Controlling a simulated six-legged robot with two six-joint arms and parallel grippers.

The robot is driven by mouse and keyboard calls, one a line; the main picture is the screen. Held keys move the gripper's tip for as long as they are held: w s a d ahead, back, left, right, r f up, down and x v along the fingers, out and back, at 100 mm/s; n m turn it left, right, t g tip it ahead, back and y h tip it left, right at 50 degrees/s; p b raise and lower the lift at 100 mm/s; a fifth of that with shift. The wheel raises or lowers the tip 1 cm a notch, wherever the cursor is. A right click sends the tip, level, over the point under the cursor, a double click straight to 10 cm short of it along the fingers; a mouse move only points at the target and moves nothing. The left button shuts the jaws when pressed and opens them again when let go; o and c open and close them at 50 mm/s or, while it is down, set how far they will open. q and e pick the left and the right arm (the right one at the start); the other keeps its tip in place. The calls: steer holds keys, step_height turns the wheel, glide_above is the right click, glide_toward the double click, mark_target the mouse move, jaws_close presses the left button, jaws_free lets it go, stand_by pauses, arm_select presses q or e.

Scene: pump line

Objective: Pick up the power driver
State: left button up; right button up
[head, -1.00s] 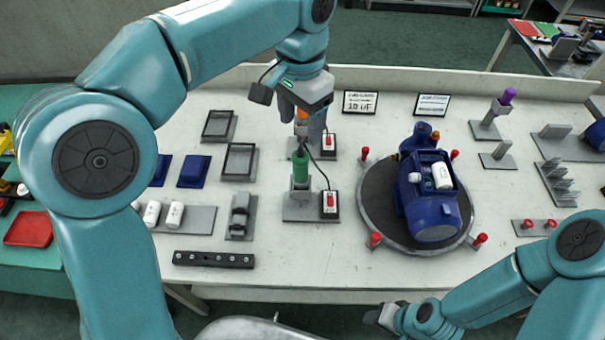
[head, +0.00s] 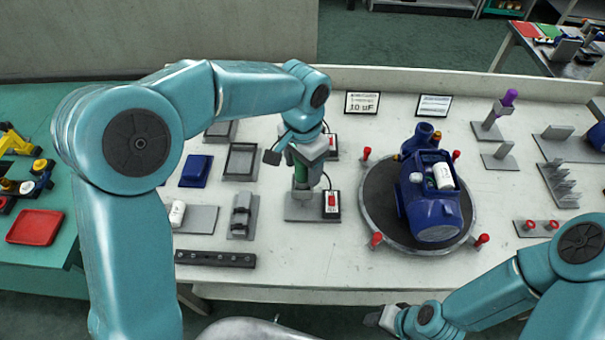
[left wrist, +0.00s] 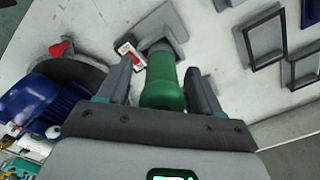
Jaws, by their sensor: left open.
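The power driver, a green-bodied tool (head: 301,178), stands upright in a grey holder (head: 300,212) on the white bench. In the left wrist view its green body (left wrist: 162,85) lies between my two fingers, with a gap visible on each side. My left gripper (head: 306,160) is open around the upper part of the green tool and hides its top in the head view. My right gripper (head: 380,317) is low at the bench's front edge, away from the tool; its jaws are too unclear to read.
A red-switched box (head: 332,204) sits beside the holder. A round turntable (head: 376,215) with red posts bears a blue pump (head: 430,205) to the right. Grey trays (head: 241,160) and a black strip (head: 215,259) lie left. The front middle bench is clear.

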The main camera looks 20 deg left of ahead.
arm_select(q)
steer(key=shift+w, duration=0.1)
steer(key=c, duration=1.2)
steer(key=shift+r, duration=0.15)
step_height(320, 180, up, 25)
steer(key=p, duration=0.7)
steer(key=shift+p, duration=0.35)
